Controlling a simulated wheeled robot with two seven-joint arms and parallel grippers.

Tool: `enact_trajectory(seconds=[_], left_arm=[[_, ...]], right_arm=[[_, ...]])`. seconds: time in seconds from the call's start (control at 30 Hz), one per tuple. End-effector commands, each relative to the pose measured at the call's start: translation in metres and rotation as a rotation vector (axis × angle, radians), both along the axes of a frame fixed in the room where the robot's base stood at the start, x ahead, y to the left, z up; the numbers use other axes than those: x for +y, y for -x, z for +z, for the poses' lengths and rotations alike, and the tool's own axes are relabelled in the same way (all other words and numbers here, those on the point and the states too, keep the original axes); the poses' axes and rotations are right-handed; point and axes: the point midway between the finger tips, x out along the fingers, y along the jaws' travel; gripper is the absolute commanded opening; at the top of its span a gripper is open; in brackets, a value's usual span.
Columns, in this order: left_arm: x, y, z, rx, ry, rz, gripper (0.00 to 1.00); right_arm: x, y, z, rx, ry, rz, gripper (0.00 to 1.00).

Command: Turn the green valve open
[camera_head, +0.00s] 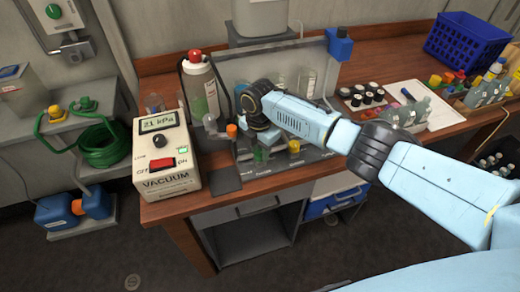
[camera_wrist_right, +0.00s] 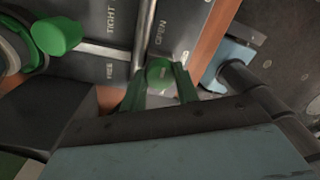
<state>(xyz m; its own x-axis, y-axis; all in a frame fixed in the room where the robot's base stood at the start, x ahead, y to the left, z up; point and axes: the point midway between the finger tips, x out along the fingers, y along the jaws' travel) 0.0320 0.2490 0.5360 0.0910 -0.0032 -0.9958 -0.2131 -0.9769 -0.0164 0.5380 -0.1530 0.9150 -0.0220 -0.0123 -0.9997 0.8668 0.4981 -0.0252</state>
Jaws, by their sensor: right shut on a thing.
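A green valve knob (camera_wrist_right: 160,72) shows in the right wrist view, beside the word OPEN on a dark panel (camera_wrist_right: 95,68). My right gripper (camera_wrist_right: 158,84) is shut on this green knob, with a green part on each side of it. The rest of the valve is hidden behind the gripper. In the head view my right arm reaches in from the right, and its wrist hides most of the gripper (camera_head: 258,118) over the bench panel. My left gripper is in neither view.
A second green knob (camera_wrist_right: 55,33) stands beside the held one, near the word TIGHT. The vacuum box (camera_head: 165,160) reads 21 kPa left of my gripper. A bottle with a red cap (camera_head: 200,90) stands behind. Small vials (camera_head: 368,97) and a blue crate (camera_head: 467,40) are right.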

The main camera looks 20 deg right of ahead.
Motion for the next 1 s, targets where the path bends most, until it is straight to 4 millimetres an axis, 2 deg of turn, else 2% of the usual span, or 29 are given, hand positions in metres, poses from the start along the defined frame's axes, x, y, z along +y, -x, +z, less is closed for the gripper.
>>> enact_trajectory(seconds=[0.17, 0.2, 0.37, 0.63, 0.73, 0.87, 1.0], left_arm=[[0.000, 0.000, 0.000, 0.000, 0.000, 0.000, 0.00], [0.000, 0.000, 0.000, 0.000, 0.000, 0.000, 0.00], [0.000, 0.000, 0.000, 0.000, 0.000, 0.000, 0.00], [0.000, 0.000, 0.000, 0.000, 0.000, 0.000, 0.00], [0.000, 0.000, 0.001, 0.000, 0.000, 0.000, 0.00], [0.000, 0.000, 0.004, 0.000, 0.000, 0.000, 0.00], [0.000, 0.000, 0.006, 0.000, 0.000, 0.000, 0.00]], right_arm=[[0.001, 0.000, 0.000, 0.001, -0.002, 0.003, 0.08], [0.001, 0.000, 0.000, 0.001, -0.002, 0.003, 0.33], [0.001, 0.000, 0.000, 0.001, -0.001, 0.002, 0.52], [0.000, 0.000, 0.001, 0.000, 0.000, 0.000, 0.52], [0.000, -0.001, 0.007, -0.002, -0.001, 0.001, 0.52], [0.000, -0.002, 0.028, -0.004, -0.001, 0.001, 0.52], [0.001, -0.002, 0.060, -0.004, -0.001, 0.003, 0.52]])
